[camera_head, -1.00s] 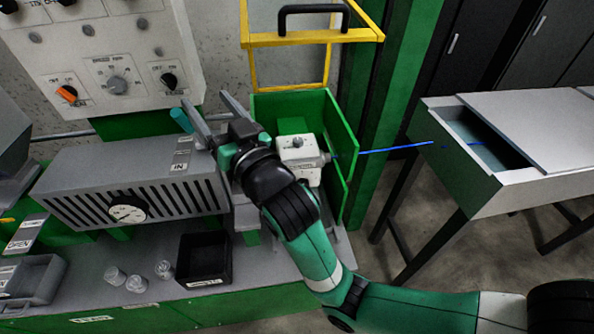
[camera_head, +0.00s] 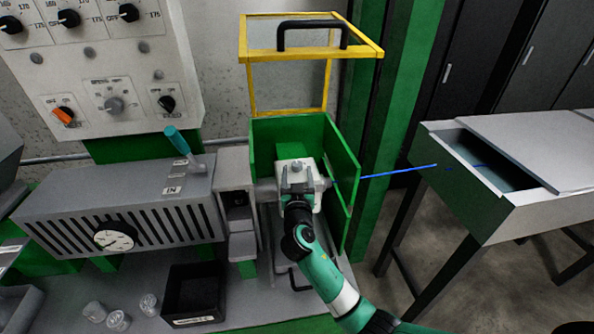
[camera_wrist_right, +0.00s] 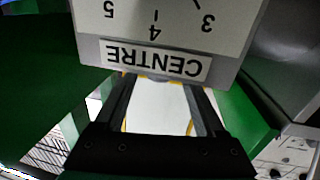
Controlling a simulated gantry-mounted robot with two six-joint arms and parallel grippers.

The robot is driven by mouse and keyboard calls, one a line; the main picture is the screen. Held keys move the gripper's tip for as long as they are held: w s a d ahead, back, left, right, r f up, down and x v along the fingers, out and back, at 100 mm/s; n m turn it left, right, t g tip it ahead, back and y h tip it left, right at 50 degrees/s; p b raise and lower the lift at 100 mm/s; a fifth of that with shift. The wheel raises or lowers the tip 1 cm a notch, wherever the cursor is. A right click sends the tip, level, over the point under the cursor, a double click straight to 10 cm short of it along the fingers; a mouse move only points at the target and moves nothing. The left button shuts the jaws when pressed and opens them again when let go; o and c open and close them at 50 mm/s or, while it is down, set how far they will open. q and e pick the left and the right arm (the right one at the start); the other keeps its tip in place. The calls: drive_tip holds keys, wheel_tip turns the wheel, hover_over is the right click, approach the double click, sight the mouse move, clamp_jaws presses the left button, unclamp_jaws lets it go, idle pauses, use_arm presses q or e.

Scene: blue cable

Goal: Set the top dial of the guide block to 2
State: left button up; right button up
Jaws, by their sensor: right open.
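The white guide block (camera_head: 310,168) stands inside the green housing, with a small grey top dial (camera_head: 296,164) on it. My right gripper (camera_head: 298,188) is at the front of the block, open and apparently empty. In the right wrist view the block (camera_wrist_right: 225,40) fills the top, upside down, with a "CENTRE" label and the numbers 3, 4 and 5. My right gripper's fingers (camera_wrist_right: 160,85) are spread below that label. The dial knob is cut off there, so its setting cannot be read. My left gripper is not in view.
A blue cable (camera_head: 400,173) runs right from the block to an open grey trough (camera_head: 500,165). Green walls (camera_head: 340,160) flank the block, and a raised yellow-framed guard (camera_head: 245,85) is above. A grey slotted machine (camera_head: 130,215) and black bin (camera_head: 193,293) are left.

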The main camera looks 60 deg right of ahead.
sight(297, 169)
drive_tip(key=x, duration=0.3)
drive_tip(key=shift+w+d+b, duration=0.15)
drive_tip(key=shift+d+b, duration=0.2)
clamp_jaws()
